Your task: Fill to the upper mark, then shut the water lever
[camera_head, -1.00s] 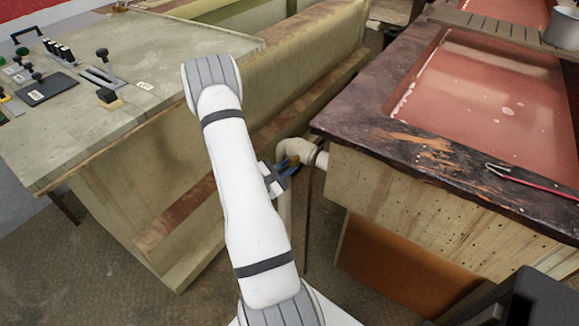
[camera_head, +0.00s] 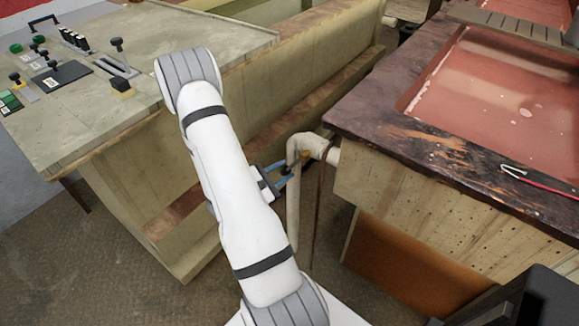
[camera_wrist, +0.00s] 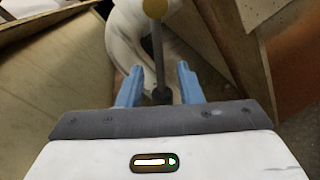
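The water lever (camera_wrist: 157,52) is a thin dark rod with a yellow knob at its top end, seen in the wrist view in front of a white pipe. My gripper (camera_wrist: 158,82) is open, with its blue fingers apart on either side of the rod's line; no contact shows. In the head view my gripper (camera_head: 286,173) is just left of the white pipe elbow (camera_head: 308,143) at the trough's end. The red-lined trough (camera_head: 425,105) has a dark, worn rim and a glossy inside with pale spots. I cannot make out the upper mark or a clear water level.
A bench (camera_head: 205,35) with knobs, switches and a black plate stands at the left. A wooden slat board (camera_head: 515,28) lies across the trough's far part. Red-handled tongs (camera_head: 535,180) lie on the near rim. Open floor shows between bench and trough.

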